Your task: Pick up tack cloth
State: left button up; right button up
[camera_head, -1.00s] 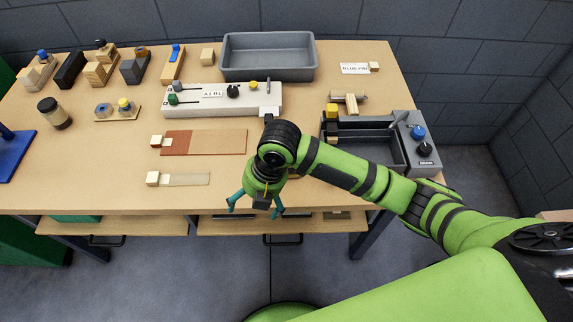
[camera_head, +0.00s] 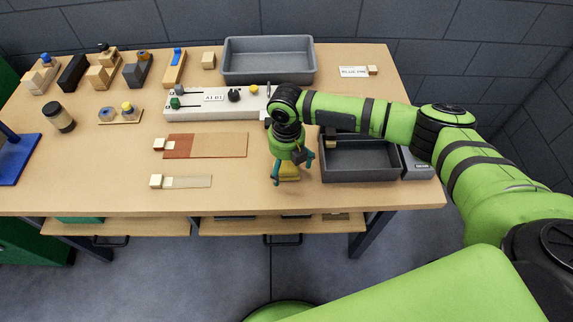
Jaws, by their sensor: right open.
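A small yellow-tan piece (camera_head: 289,171), which looks like the tack cloth, lies on the table near its front edge, left of the grey tray. My right gripper (camera_head: 292,174) points down over it with its teal fingers spread open, one to either side. The gripper hides part of the piece, and I cannot tell whether the fingers touch it. My left gripper is not in view.
The grey divided tray (camera_head: 362,176) stands close right of my gripper, partly under my arm. A white control panel (camera_head: 205,113) lies behind. Veneer strips (camera_head: 218,145) lie to the left. A large grey bin (camera_head: 268,78) stands at the back.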

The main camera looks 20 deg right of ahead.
jog(key=shift+f, duration=0.5)
jog(key=c, duration=1.2)
jog(key=shift+r, duration=0.1)
